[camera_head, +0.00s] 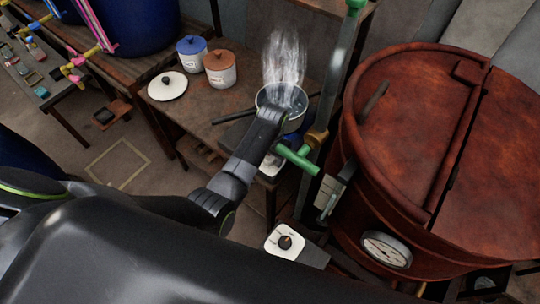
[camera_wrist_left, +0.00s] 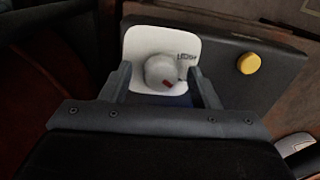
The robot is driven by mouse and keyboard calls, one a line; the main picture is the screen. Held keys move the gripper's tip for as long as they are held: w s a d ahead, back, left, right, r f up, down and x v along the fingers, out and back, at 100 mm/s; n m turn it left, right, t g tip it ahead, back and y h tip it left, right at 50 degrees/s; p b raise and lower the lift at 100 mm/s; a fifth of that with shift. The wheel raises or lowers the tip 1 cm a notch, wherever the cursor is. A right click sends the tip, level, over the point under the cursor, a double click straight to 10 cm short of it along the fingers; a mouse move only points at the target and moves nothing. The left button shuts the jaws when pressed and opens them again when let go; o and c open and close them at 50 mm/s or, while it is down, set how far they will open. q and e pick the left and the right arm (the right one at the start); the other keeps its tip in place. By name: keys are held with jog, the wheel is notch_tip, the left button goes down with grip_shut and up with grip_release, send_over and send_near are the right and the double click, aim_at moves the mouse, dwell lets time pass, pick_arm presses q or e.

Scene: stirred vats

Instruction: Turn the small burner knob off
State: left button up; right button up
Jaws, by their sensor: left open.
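My right gripper is not in view.
A yellow button (camera_wrist_left: 249,63) is on the dark burner body. A large rust-red vat (camera_head: 420,120) with a gauge (camera_head: 387,250) stands at right. Another knob (camera_head: 285,242) on a white plate is lower. Green-handled pipework (camera_head: 296,158) stands close beside my arm. Two lidded jars stand left.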

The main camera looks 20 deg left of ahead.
pick_arm(q)
jog(key=shift+f, duration=0.25)
jog(key=c, duration=1)
jog(key=shift+o, duration=0.2)
jog(key=shift+r+m+p, duration=0.25)
jog(key=shift+m+p, duration=0.75)
jog(key=shift+p, duration=0.25)
jog(key=m+p, duration=0.2)
jog(key=m, duration=0.1)
jog(key=shift+a+m+p, duration=0.1)
jog(key=shift+m+p, duration=0.2)
jog(key=shift+p, duration=0.1)
jog(key=m+p, duration=0.2)
jog(key=m, duration=0.1)
jog(key=shift+f, duration=0.1)
jog(key=shift+m+p, duration=0.5)
jog(key=shift+m, duration=1.1)
jog(key=shift+f, duration=0.1)
